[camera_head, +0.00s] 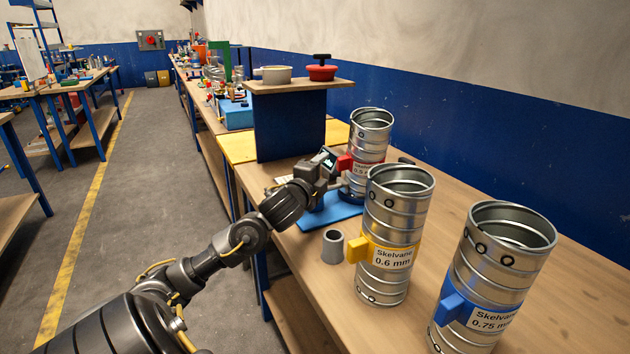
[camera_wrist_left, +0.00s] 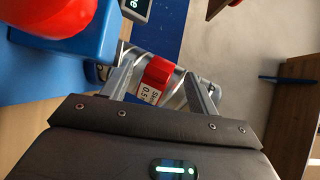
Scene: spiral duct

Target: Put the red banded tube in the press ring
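The red banded tube (camera_head: 372,128) is a ribbed metal cylinder standing upright at the far end of the group, with a red tab and a white label. My left gripper (camera_head: 338,168) is beside its red tab. In the left wrist view, the tube's red band (camera_wrist_left: 156,75) shows between the two spread fingers of my left gripper (camera_wrist_left: 163,90), with gaps on both sides. A dark blue part (camera_head: 347,193) is at the tube's foot; I cannot tell whether this is the press ring or whether the tube is inside it. My right gripper is out of view.
A yellow banded tube (camera_head: 398,205) and a blue banded tube (camera_head: 500,262) stand nearer on the wooden table (camera_head: 575,300). A small grey cup (camera_head: 332,247) stands beside a blue mat (camera_head: 328,212).

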